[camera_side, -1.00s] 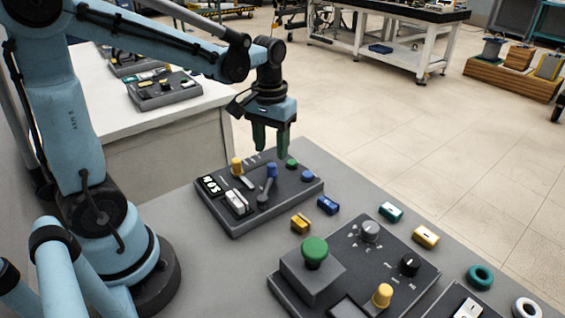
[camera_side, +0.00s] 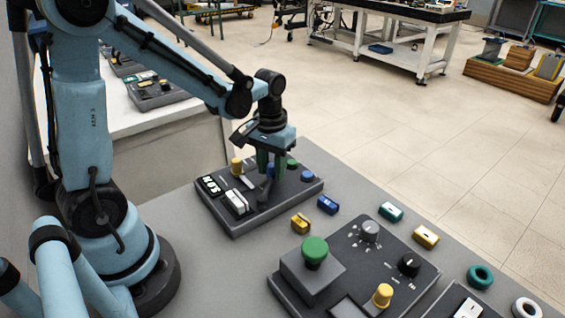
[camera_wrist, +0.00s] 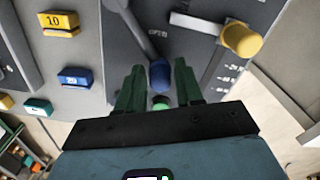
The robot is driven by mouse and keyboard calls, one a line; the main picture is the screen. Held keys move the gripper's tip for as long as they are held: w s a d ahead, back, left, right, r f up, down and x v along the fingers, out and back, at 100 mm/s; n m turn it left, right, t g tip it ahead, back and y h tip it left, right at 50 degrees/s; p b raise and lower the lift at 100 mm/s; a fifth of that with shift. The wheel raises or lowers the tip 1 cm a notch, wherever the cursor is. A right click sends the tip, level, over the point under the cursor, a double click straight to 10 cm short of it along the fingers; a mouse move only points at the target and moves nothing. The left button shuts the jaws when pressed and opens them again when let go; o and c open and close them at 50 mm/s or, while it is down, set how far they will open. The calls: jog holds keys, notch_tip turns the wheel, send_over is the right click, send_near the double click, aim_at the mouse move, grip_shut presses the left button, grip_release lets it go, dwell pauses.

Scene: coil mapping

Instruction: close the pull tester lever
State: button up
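A dark grey panel box (camera_side: 240,224) sits on the bench with a grey lever ending in a blue knob (camera_side: 270,170). In the wrist view the blue knob (camera_wrist: 160,76) lies between the tips of my gripper's green fingers (camera_wrist: 159,82), with a visible gap on each side. The word "OPEN" is printed on the panel near this lever. My gripper (camera_side: 269,165) is low over the panel, pointing down, open, with its fingers partly hiding the lever in the side view. Whether the fingers touch the knob cannot be told.
A yellow-knobbed lever (camera_wrist: 241,40) stands beside the blue one, also on the panel in the side view (camera_side: 237,166). A white switch (camera_side: 236,202), green button (camera_side: 292,164) and blue button (camera_side: 307,176) share the box. Yellow (camera_side: 301,223) and blue (camera_side: 328,204) blocks lie to its right.

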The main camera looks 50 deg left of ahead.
aim_at(294, 192)
grip_shut()
jog(key=d+m, duration=0.1)
jog(key=w+d+m, duration=0.1)
jog(key=m, duration=0.1)
jog(key=shift+w, duration=0.1)
jog(key=d+m, duration=0.1)
jog(key=m, duration=0.2)
jog(key=shift+w+d, duration=0.3)
jog(key=shift+d, duration=0.05)
jog(key=d+m, duration=0.2)
jog(key=m, duration=0.1)
jog(key=shift+d, duration=0.1)
jog(key=shift+s+d+m, duration=0.15)
jog(key=shift+d+m, duration=0.65)
jog(key=shift+m, duration=0.6)
jog(key=shift+d, duration=0.1)
jog(key=shift+o, duration=1.6)
grip_release()
jog(key=shift+r, duration=0.1)
